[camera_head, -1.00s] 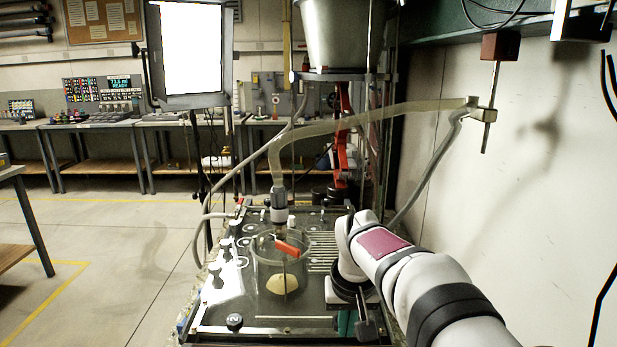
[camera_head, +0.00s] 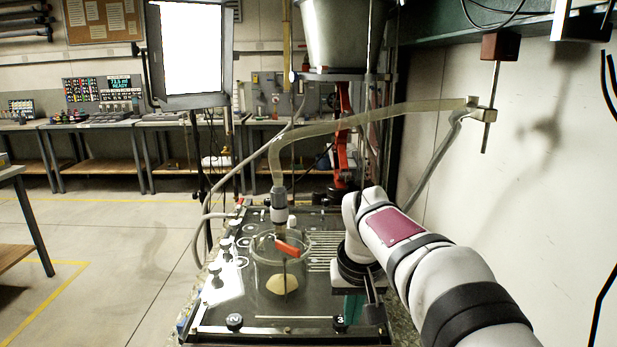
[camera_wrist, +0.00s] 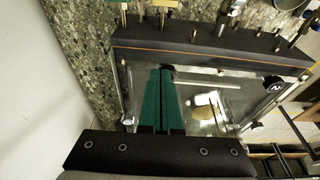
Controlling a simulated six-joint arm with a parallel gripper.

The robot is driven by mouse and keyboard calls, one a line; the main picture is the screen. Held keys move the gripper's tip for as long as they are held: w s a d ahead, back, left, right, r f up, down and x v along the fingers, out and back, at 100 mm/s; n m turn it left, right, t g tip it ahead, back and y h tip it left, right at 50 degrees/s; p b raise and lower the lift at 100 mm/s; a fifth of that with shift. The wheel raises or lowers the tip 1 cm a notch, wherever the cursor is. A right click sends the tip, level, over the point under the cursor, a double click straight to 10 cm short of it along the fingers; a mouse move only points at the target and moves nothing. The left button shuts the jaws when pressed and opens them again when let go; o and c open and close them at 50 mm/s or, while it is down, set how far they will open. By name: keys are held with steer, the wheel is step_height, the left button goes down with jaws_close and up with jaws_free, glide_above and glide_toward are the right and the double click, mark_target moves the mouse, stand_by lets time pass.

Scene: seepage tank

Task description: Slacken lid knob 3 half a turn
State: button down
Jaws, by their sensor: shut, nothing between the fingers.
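Lid knob 3 (camera_head: 339,322) is a black knob with a white number at the front right corner of the glass lid (camera_head: 215,300). My gripper (camera_head: 352,308) is just right of and behind it in the head view, with its green fingers pointing down. In the wrist view the green fingers (camera_wrist: 163,85) lie side by side, shut and empty. A dark round shape (camera_wrist: 167,72) shows just past their tips, probably knob 3, partly hidden by them. I cannot tell whether they touch it.
Knob 2 (camera_head: 234,321) is at the front left corner, with more black knobs (camera_head: 217,275) along the left edge. A hose (camera_head: 380,112) arches above, and a white wall (camera_head: 540,190) is at right.

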mark_target(336, 328)
steer(key=shift+a+r, duration=1.4)
steer(key=shift+r, duration=0.2)
steer(key=x, duration=0.3)
steer(key=s+x, duration=0.1)
steer(key=x, duration=0.2)
steer(key=shift+s+f, duration=0.15)
steer(key=shift+f, duration=0.35)
steer(key=shift+w+d, duration=0.2)
steer(key=shift+w, duration=0.05)
steer(key=shift+d, duration=0.85)
steer(key=shift+d, duration=0.2)
